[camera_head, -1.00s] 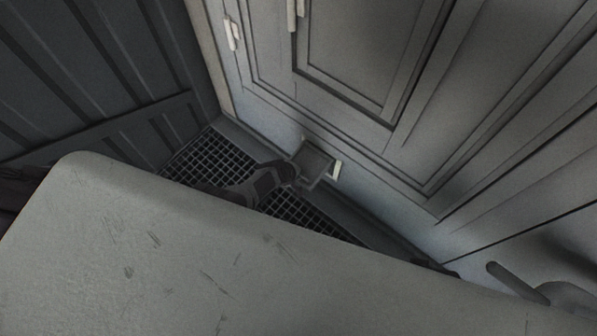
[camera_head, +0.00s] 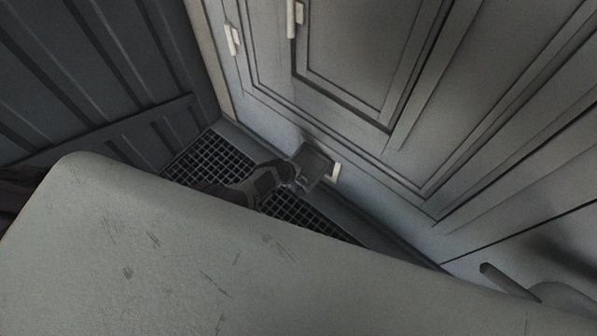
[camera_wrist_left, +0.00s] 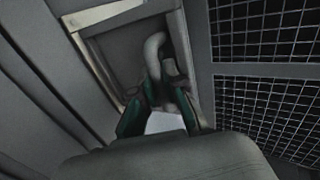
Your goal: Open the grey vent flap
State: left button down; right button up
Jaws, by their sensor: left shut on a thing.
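The grey vent flap (camera_head: 314,163) is low on the grey panelled wall. It stands tilted out from its pale frame (camera_head: 335,173), part of which shows at its right. In the left wrist view the flap (camera_wrist_left: 126,55) fills the upper middle, with a curved grey handle (camera_wrist_left: 154,50) on it and the pale frame (camera_wrist_left: 103,14) beside it. My left gripper (camera_head: 296,180) is at the flap's near side. In the wrist view its green-padded fingers (camera_wrist_left: 163,98) are shut on the handle; the exact contact is partly hidden. My right gripper is not clearly seen.
A dark floor grating (camera_head: 208,155) lies below the flap and also shows in the wrist view (camera_wrist_left: 265,75). A dark ribbed wall (camera_head: 85,75) stands at the left. Pale handles (camera_head: 232,40) are higher on the panelled wall. My own body hides the foreground.

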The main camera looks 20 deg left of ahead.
pick_arm(q)
jog(key=c, duration=1.5)
grip_release()
jog(key=shift+w, duration=0.1)
jog(key=shift+s+r, duration=0.1)
jog(key=shift+s, duration=0.1)
jog(key=shift+v, duration=5.85)
